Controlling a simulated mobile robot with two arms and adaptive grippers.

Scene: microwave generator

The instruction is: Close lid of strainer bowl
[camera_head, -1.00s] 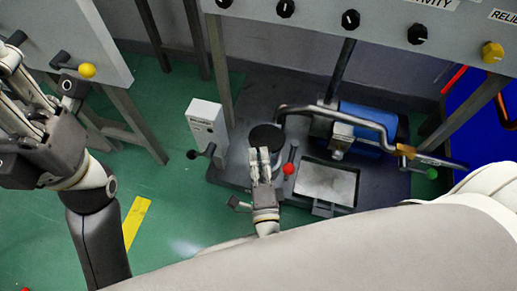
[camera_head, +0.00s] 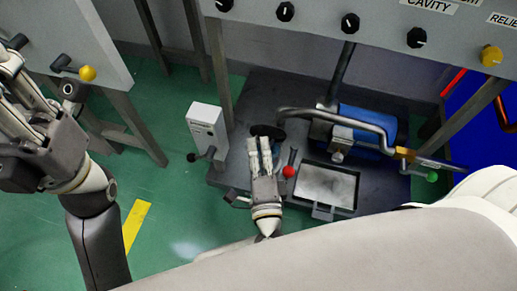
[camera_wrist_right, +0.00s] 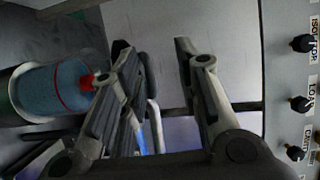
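A round black disc (camera_head: 266,130), which looks like the lid of the strainer bowl, is on the dark machine base. It is partly hidden behind my right gripper (camera_head: 259,145). In the right wrist view the right gripper (camera_wrist_right: 152,45) has its fingers apart with nothing between them. A round open vessel with a blue inside and a red ring (camera_wrist_right: 55,90) shows left of the fingers; it may be the strainer bowl. I cannot tell if the fingers touch the disc. My left gripper (camera_head: 12,88) is at the left edge, partly cut off, away from the disc.
A red-knobbed lever (camera_head: 289,171) stands just right of my right gripper. A bent metal pipe (camera_head: 345,113) and a blue cylinder (camera_head: 362,125) lie further right, beside a rectangular tray (camera_head: 303,189). A white box (camera_head: 207,127) stands left. A control panel (camera_head: 375,22) overhangs the back.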

